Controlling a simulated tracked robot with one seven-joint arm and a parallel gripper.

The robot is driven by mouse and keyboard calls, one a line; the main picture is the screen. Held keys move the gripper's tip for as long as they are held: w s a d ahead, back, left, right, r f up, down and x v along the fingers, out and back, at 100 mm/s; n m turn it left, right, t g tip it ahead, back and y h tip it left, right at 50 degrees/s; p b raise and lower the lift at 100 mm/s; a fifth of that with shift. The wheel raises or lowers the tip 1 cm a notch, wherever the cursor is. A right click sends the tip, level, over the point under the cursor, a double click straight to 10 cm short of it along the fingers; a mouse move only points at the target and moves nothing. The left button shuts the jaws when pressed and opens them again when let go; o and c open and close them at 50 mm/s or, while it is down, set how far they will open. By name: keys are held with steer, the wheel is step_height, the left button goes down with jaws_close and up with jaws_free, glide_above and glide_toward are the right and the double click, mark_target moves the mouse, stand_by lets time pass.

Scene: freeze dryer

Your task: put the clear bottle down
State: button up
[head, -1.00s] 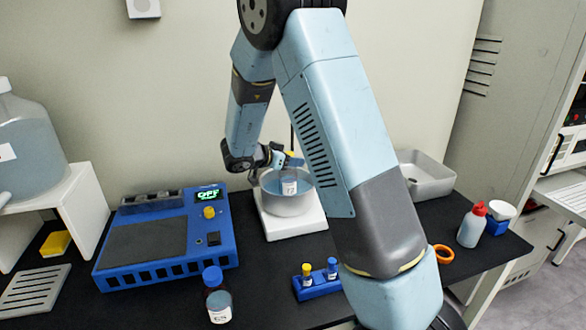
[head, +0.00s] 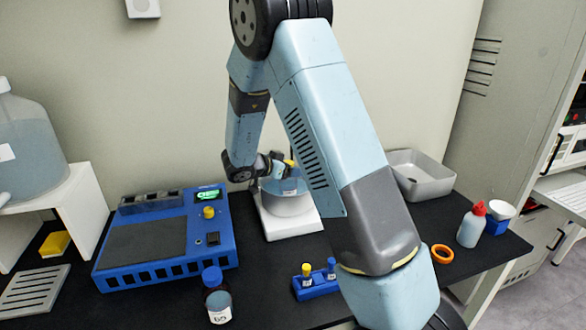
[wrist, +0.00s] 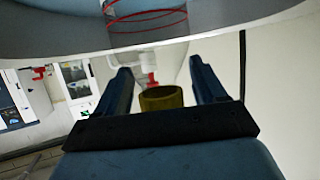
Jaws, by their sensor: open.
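The clear bottle with a yellow cap (head: 290,163) is at the round metal bath (head: 287,206) on a white base. Its lower body is hidden or blurred against the blue water and the rim, so I cannot tell whether it rests on the bottom. My gripper (head: 279,168) is at the bottle's upper part, from the left. In the wrist view my open gripper (wrist: 163,80) has one finger on each side of the yellow cap (wrist: 163,99). The bottle's pale body shows beyond the cap. Contact with the fingers cannot be made out.
A blue instrument (head: 165,240) stands left of the bath. A blue-capped bottle (head: 217,298) and a blue vial rack (head: 317,286) are in front. A grey basin (head: 420,176), an orange ring (head: 442,254) and a wash bottle (head: 472,226) are to the right.

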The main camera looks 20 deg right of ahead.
steer(key=v, duration=1.1)
steer(key=shift+s+a+r, duration=0.1)
steer(key=shift+a+r, duration=0.15)
steer(key=shift+a, duration=0.05)
steer(key=shift+r, duration=0.15)
steer(key=w+r+n+t+y, duration=0.35)
steer(key=r+t+y, duration=0.3)
steer(key=r, duration=0.45)
steer(key=s+a+r+n+t+y, duration=0.1)
steer(key=s+r+n+y, duration=0.5)
steer(key=r, duration=0.3)
steer(key=s+d+f+n+g, duration=0.1)
steer(key=s+d+g, duration=0.1)
steer(key=s, duration=0.8)
steer(key=s+d+f+n+g, duration=0.1)
steer(key=s+d+f+g, duration=0.1)
steer(key=s, duration=0.8)
steer(key=s+d+f+n+g, duration=0.1)
steer(key=s+d+n+g, duration=0.1)
steer(key=s+d, duration=0.4)
steer(key=s+g, duration=0.1)
steer(key=s, duration=0.3)
steer(key=shift+f, duration=0.2)
